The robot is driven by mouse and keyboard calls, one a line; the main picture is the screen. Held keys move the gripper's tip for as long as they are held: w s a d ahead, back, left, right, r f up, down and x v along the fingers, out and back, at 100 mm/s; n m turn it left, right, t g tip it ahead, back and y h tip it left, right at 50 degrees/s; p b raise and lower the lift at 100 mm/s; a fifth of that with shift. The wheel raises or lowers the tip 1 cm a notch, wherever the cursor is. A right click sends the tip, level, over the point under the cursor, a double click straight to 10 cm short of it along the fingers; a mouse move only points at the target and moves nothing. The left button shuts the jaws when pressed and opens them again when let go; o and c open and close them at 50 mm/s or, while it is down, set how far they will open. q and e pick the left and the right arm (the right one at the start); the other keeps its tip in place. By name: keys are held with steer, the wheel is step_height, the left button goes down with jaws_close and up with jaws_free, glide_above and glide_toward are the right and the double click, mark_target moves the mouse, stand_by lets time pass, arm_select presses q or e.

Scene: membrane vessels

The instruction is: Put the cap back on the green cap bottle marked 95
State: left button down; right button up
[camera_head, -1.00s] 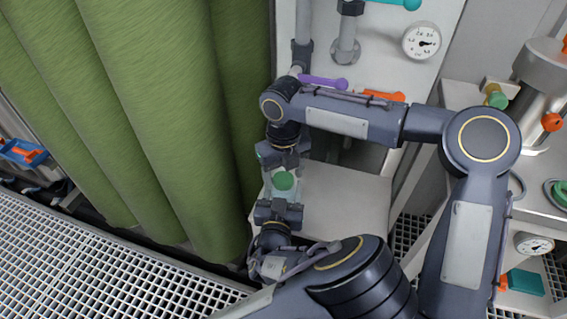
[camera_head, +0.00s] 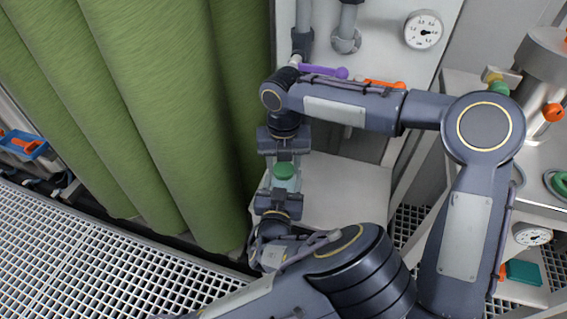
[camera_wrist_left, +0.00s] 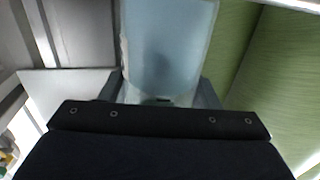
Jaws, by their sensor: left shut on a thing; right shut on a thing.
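A pale, translucent bottle (camera_head: 287,185) stands upright in the head view above a light grey surface. A green cap (camera_head: 284,171) is at its top; I cannot tell whether it is seated. My left gripper (camera_head: 279,195), coming from below, is shut on the bottle body. The bottle (camera_wrist_left: 168,45) fills the upper middle of the left wrist view between the fingers. My right gripper (camera_head: 284,156), on the arm from the right, is shut on the green cap from the far side. Its fingertips are partly hidden. No number on the bottle is legible.
A light grey bench surface (camera_head: 340,195) is clear right of the bottle. Green cylindrical membrane vessels (camera_head: 160,100) stand close on the left. A pipe with a purple handle (camera_head: 322,71) and a gauge (camera_head: 423,30) are behind. Floor grating (camera_head: 90,255) lies at lower left.

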steer(key=m, duration=1.1)
steer(key=shift+m, duration=0.3)
steer(key=m, duration=0.5)
steer(key=shift+m, duration=0.4)
steer(key=m, duration=0.6)
steer(key=shift+m, duration=0.3)
steer(key=o, duration=1.1)
steer(key=shift+r, duration=2.2)
steer(key=shift+c, duration=0.5)
